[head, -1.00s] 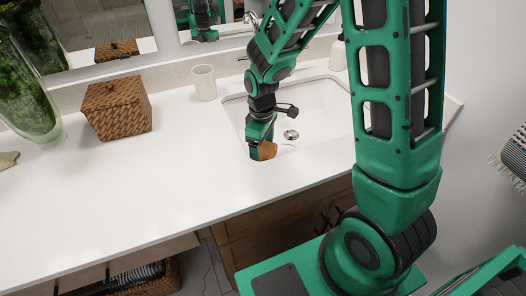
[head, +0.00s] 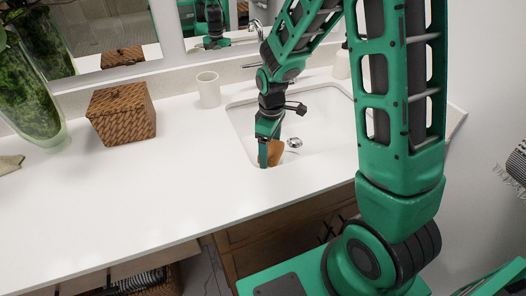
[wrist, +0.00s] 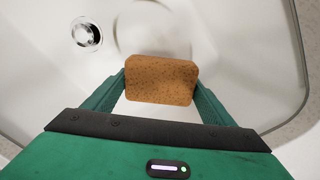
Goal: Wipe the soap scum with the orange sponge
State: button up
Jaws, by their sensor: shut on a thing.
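The orange sponge (wrist: 161,80) is a brown-orange speckled block. My gripper (wrist: 160,88) is shut on it, one green finger at each side. In the head view the sponge (head: 276,152) shows at my gripper (head: 268,158), low inside the near left part of the white sink basin (head: 320,135). A faint pale ring, perhaps the soap scum (wrist: 153,30), lies on the basin floor just beyond the sponge in the wrist view. Its near edge meets or passes behind the sponge. I cannot tell whether the sponge touches the basin.
The metal drain (wrist: 86,33) is left of the ring in the wrist view. A faucet (head: 256,30) stands behind the basin. A white cup (head: 208,90) and a lidded wicker basket (head: 121,113) stand left of the sink. The front left counter (head: 110,200) is clear.

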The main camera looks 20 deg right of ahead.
jog(key=shift+d+r, duration=0.2)
jog(key=shift+d, duration=2.65)
jog(key=shift+d+r, duration=0.15)
jog(key=shift+d, duration=2.65)
jog(key=shift+a, duration=0.1)
jog(key=shift+a+r, duration=0.15)
jog(key=shift+a, duration=2.25)
jog(key=shift+a+r, duration=0.15)
jog(key=shift+a, duration=2.25)
jog(key=shift+a+r, duration=0.15)
jog(key=shift+a, duration=2.25)
jog(key=shift+r, duration=3)
jog(key=shift+r, duration=1.5)
